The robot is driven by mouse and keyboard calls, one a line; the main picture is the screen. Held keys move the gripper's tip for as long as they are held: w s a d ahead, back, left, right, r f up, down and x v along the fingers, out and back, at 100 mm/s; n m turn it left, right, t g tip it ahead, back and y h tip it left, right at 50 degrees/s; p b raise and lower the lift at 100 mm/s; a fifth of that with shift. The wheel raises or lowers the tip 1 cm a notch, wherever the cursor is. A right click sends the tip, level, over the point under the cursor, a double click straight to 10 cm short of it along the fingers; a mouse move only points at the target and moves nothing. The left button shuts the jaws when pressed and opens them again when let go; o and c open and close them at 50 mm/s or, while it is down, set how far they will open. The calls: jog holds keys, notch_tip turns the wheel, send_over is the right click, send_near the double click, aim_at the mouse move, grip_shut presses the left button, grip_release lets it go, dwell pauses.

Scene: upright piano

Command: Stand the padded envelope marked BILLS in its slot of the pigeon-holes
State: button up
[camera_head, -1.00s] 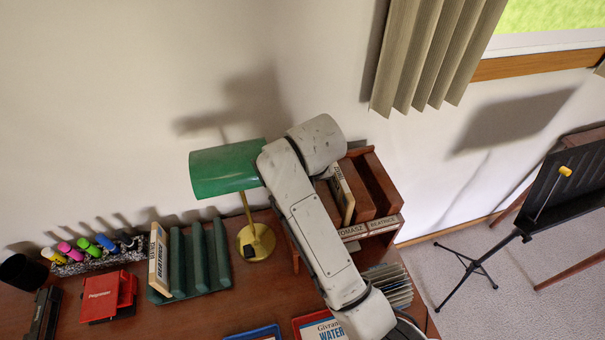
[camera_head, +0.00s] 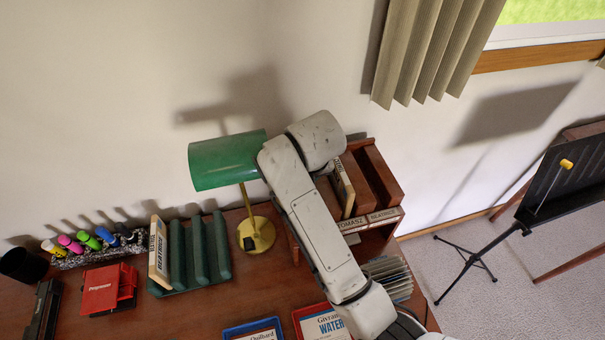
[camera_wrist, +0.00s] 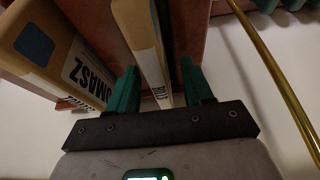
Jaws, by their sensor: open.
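The wooden pigeon-holes (camera_head: 385,172) stand at the back right of the desk top, with TOMASZ and BEATRICE labels on the front. In the wrist view, a tan padded envelope (camera_wrist: 138,32) stands between my gripper's green fingers (camera_wrist: 160,88). Its pale strip carries partly hidden lettering that seems to begin with BI. The fingers are open, with a gap visible on the right of the envelope; contact on the left is unclear. An envelope marked TOMASZ (camera_wrist: 50,50) stands to the left, and it also shows in the head view (camera_head: 343,184). My arm hides the gripper and the held-between envelope in the head view.
A green-shaded brass lamp (camera_head: 226,160) stands close left of my arm; its brass stem (camera_wrist: 275,70) shows in the wrist view. A green rack (camera_head: 200,252) holds an envelope marked BEATRICE (camera_head: 158,255). Blue (camera_head: 232,331) and red (camera_head: 298,318) trays lie in front.

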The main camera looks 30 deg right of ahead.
jog(key=p+v, duration=0.1)
jog(key=v, duration=0.8)
jog(key=shift+w+r, duration=0.1)
jog(key=shift+p+v, duration=0.85)
jog(key=shift+p, duration=0.2)
